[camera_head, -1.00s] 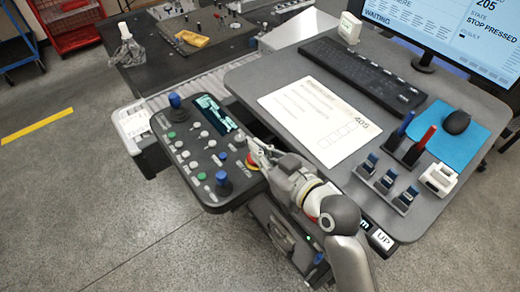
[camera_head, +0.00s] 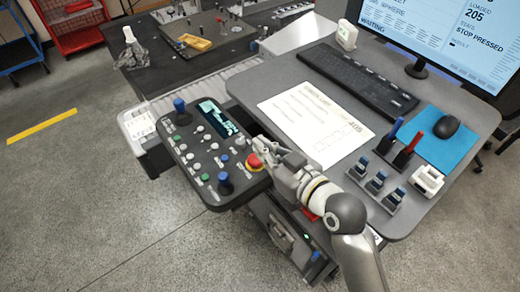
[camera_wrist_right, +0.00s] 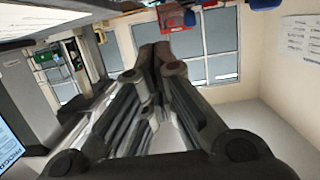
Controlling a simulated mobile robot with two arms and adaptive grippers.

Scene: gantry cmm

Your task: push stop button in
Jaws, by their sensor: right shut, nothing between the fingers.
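The red stop button (camera_head: 254,161) with its yellow surround sits near the right edge of the dark control panel (camera_head: 205,185). It shows uncovered in the head view. My right gripper (camera_head: 261,145) is shut and empty. Its fingertips are just above and to the right of the button in the picture; I cannot tell whether they touch it. The wrist view shows the closed fingers (camera_wrist_right: 157,55) but not the button. The monitor (camera_head: 455,35) reads "STOP PRESSED". My left gripper is not in view.
The panel also carries blue joysticks (camera_head: 224,183), a small screen (camera_head: 217,118) and several knobs. To the right, the grey desk holds a paper sheet (camera_head: 315,120), a keyboard (camera_head: 357,77), a blue mouse mat (camera_head: 447,150) and a rack (camera_head: 375,187). Open floor lies to the left.

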